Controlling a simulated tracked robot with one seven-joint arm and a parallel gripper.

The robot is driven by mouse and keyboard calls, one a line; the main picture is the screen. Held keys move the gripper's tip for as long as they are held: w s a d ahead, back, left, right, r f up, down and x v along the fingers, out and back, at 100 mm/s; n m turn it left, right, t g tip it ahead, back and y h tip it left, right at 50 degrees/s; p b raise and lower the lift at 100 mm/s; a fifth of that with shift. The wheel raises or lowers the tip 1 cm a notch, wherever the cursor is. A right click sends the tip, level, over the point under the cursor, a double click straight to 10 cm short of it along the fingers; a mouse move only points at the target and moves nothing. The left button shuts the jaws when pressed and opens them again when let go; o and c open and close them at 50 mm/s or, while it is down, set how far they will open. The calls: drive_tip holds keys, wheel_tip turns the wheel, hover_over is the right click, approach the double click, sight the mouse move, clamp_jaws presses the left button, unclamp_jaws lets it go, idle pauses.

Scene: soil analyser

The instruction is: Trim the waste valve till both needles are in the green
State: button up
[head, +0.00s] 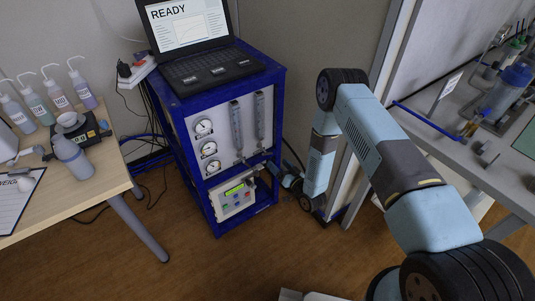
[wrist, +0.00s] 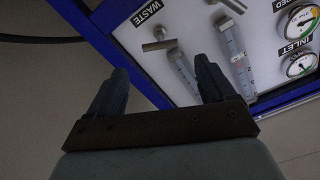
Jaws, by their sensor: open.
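The waste valve (wrist: 160,45) is a metal T-shaped handle beside the WASTE label (wrist: 145,12) on the white panel. In the wrist view it lies just beyond and between the fingertips of my open gripper (wrist: 161,70); nothing is held. In the head view my gripper (head: 272,172) is at the lower right of the blue rack's panel, and the valve is hard to make out. Two gauges, the inlet gauge (wrist: 300,64) and the one above it (wrist: 300,22), show green marks in the wrist view. I cannot read their needle positions surely.
Two clear flow tubes (head: 236,125) (head: 260,115) stand on the panel right of the gauges (head: 209,149). A controller box (head: 237,194) sits below. A laptop (head: 205,65) reading READY rests on the blue rack (head: 170,97). Benches flank it.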

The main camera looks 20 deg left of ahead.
sight(269, 154)
drive_tip(key=x, duration=0.9)
drive_tip(key=shift+d, duration=0.1)
drive_tip(key=shift+c, duration=0.4)
drive_tip(key=c, duration=0.9)
